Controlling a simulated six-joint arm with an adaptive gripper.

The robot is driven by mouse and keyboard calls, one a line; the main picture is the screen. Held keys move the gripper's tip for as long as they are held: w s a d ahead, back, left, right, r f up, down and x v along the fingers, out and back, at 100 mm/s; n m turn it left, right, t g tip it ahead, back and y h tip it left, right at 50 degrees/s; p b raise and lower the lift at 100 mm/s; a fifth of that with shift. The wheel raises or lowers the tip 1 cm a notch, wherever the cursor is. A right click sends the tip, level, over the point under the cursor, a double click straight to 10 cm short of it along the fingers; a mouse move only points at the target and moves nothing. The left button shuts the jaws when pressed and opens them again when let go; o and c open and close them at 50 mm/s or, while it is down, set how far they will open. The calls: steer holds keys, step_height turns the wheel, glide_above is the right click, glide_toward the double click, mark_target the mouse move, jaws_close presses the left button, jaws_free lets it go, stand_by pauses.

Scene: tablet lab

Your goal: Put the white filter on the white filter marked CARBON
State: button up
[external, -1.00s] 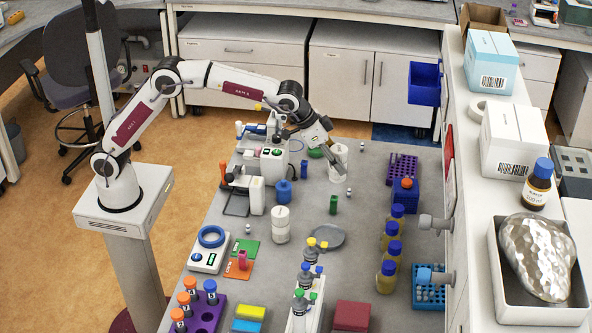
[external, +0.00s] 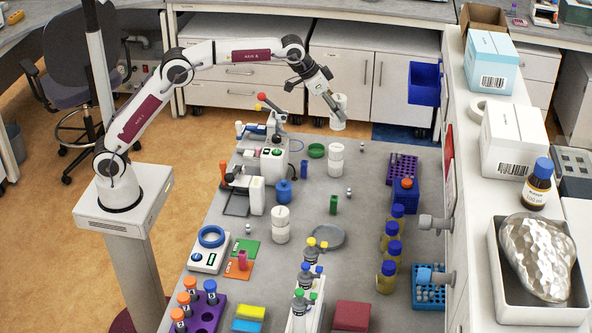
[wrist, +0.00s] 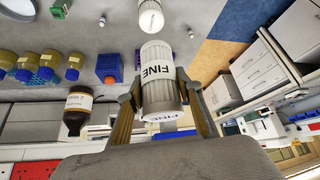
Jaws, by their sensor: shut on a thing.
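My gripper (external: 327,101) is shut on a white filter (external: 338,113) and holds it in the air above the far part of the bench. In the wrist view this filter (wrist: 158,75) reads FINE and sits between both fingers. Below it, apart from it, a white cylinder (external: 335,160) with a seam stands upright on the bench. Another white, seamed cylinder (external: 280,225) stands nearer, left of the grey dish. No CARBON mark is legible on either. A white cylinder (wrist: 150,17) also shows in the wrist view beyond the held filter.
A green bowl (external: 316,150) is beside the far cylinder. A white device (external: 270,160) stands to its left. A grey dish (external: 328,237), a green block (external: 333,204) and yellow bottles (external: 391,250) with blue caps are nearer.

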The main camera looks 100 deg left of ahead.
mark_target(338, 121)
stand_by(0.4)
steer(key=shift+f, duration=2.15)
steer(key=shift+f, duration=0.1)
steer(key=shift+f, duration=1.7)
steer(key=shift+f, duration=0.1)
steer(key=o, duration=1.2)
steer(key=shift+c, duration=0.2)
